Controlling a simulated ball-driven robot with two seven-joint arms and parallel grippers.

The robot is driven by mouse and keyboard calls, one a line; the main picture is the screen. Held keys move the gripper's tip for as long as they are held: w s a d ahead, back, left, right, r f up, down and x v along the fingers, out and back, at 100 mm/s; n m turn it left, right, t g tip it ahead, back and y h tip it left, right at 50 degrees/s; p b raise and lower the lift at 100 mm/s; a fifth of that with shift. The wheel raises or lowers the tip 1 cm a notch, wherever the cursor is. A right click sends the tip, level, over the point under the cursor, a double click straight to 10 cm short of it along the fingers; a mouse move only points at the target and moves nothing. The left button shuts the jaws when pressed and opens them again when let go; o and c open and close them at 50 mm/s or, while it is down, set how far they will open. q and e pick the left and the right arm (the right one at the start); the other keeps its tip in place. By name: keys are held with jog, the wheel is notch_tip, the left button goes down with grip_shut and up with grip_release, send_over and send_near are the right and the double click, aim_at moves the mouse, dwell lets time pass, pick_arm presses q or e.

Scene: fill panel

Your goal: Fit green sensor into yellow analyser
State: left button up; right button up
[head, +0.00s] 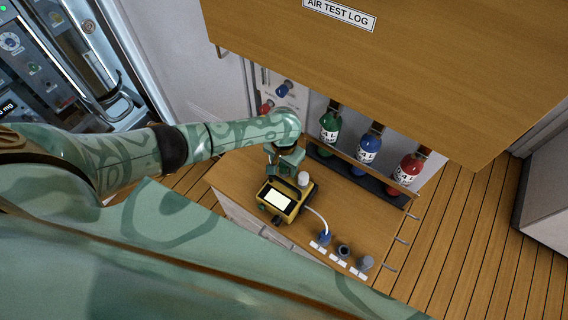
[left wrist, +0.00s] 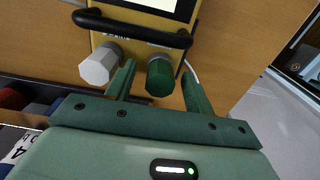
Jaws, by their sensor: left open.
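The yellow analyser (head: 278,203) with a lit screen stands on the wooden counter; its edge also shows at the top of the left wrist view (left wrist: 150,22). The green sensor (left wrist: 161,78) sits at the analyser's edge, beside a white hexagonal cap (left wrist: 100,64). I cannot tell how deep it is seated. My left gripper (head: 284,168) is over the analyser's back edge. In the left wrist view its open fingers (left wrist: 158,70) stand on either side of the green sensor, with visible gaps. In the head view the gripper hides the green sensor. My right gripper is not in view.
A blue-based fitting (head: 325,238) with a pale tube to the analyser, a dark socket (head: 344,250) and a grey cap (head: 366,262) line the counter's front. Green (head: 330,125), blue (head: 368,148) and red bottles (head: 408,168) stand behind. A wooden cabinet (head: 400,60) overhangs.

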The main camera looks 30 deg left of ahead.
pick_arm(q)
notch_tip(320, 180, up, 8)
jog(key=p, duration=0.3)
jog(key=shift+f, duration=0.25)
